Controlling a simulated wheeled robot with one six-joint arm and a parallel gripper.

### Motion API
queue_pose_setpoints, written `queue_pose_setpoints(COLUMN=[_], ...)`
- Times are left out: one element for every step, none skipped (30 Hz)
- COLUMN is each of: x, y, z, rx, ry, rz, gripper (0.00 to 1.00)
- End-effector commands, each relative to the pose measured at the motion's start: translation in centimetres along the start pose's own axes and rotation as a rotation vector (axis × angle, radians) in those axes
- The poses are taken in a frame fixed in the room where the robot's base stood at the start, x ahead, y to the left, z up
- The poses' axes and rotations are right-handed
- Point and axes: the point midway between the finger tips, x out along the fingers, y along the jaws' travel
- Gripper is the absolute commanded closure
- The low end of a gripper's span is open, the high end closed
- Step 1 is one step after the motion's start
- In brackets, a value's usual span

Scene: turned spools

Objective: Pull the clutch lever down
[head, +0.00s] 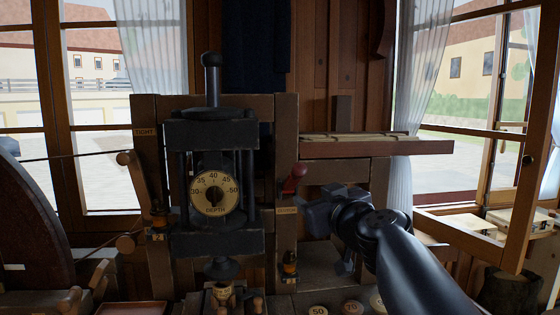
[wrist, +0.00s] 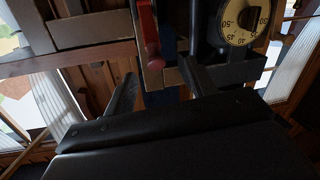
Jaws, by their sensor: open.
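In the wrist view, the red lever (wrist: 149,40) lies beyond the gap between the two dark fingers of my gripper (wrist: 158,84). The fingers are apart with nothing between them. My wrist and forearm hide part of the machine's lower right.
A black press head with a depth dial (head: 214,193) stands left of the lever. A wooden shelf (head: 375,148) juts out above my gripper. Round numbered discs (head: 318,310) lie at the lower front. A wooden window frame (head: 520,210) stands at the right.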

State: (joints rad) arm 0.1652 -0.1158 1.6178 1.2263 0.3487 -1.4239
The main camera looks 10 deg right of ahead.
Motion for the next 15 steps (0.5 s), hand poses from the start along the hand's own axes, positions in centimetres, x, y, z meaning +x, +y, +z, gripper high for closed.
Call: queue_pose_setpoints(x=[0.5,0.9,1.1,1.4,1.5,1.7,1.9,2.0,2.4,2.7,3.1,3.8,4.3,4.9,5.7], y=[0.7,0.9,1.1,1.3,1.3,1.4,1.4,1.4,1.4,1.4,1.4,1.4,1.4,1.5,1.5], z=[-1.6,-2.0,-2.4,-2.6,-2.7,-2.7,-2.7,-2.7,-2.8,-2.8,-2.8,-2.8,-2.8,-2.8,-2.9], rx=[-0.008,-0.013,-0.016,-0.019,-0.020,-0.020,-0.019,-0.019,-0.019,-0.018,-0.018,-0.018,-0.018,-0.018,-0.018], ry=[0.023,0.031,0.040,0.044,0.046,0.047,0.048,0.048,0.047,0.047,0.046,0.046,0.045,0.045,0.044], rz=[0.019,0.027,0.034,0.037,0.039,0.040,0.040,0.040,0.040,0.039,0.038,0.037,0.037,0.037,0.037], gripper=[0.47,0.47,0.47,0.47,0.47,0.47,0.47,0.47,0.47,0.47,0.47,0.47,0.47,0.47,0.47])
